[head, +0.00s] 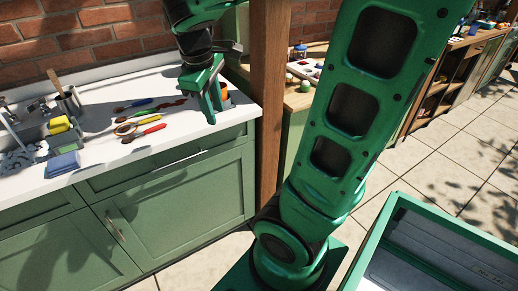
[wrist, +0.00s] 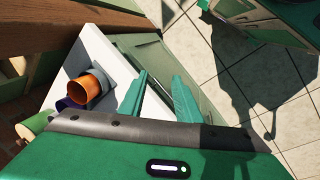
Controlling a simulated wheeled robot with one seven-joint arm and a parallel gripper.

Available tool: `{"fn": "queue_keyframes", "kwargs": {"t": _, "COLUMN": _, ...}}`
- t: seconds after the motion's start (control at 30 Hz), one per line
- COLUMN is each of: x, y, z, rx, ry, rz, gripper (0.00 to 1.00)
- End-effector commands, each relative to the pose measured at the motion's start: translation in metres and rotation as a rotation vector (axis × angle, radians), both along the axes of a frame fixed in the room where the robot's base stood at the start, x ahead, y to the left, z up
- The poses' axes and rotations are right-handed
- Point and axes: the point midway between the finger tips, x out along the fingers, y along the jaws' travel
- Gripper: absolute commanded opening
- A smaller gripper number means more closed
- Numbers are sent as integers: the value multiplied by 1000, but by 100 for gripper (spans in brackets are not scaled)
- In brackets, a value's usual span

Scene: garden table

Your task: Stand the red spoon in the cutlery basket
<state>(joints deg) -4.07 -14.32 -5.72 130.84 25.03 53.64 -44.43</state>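Several pieces of cutlery lie on the white counter in the head view. A red-handled piece (head: 153,129) lies near the front and a dark red one (head: 172,104) lies behind it; I cannot tell which is the spoon. A grey metal holder (head: 70,103), which looks like the cutlery basket, stands at the left by the wall with a wooden-handled tool in it. My gripper (head: 212,112) is over the counter's right end, right of the cutlery. In the wrist view my gripper (wrist: 158,98) has its green fingers apart with nothing between them. No cutlery shows there.
An orange cup (wrist: 85,88) stands close to my gripper at the counter's right end. A yellow sponge (head: 59,125) and a blue block (head: 63,163) are at the left by the sink. A wooden post (head: 269,90) rises just right of the counter.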

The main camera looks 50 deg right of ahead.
Motion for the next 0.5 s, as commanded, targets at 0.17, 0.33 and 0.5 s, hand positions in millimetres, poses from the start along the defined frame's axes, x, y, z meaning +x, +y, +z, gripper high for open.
{"fn": "queue_keyframes", "kwargs": {"t": 0.17, "x": -93, "y": -19, "z": -27, "rx": 143, "ry": -13, "rz": -472, "gripper": 30}}
{"fn": "queue_keyframes", "kwargs": {"t": 0.33, "x": -148, "y": -13, "z": -47, "rx": 233, "ry": -10, "rz": -786, "gripper": 30}}
{"fn": "queue_keyframes", "kwargs": {"t": 0.5, "x": -169, "y": -4, "z": -56, "rx": 268, "ry": -4, "rz": -918, "gripper": 30}}
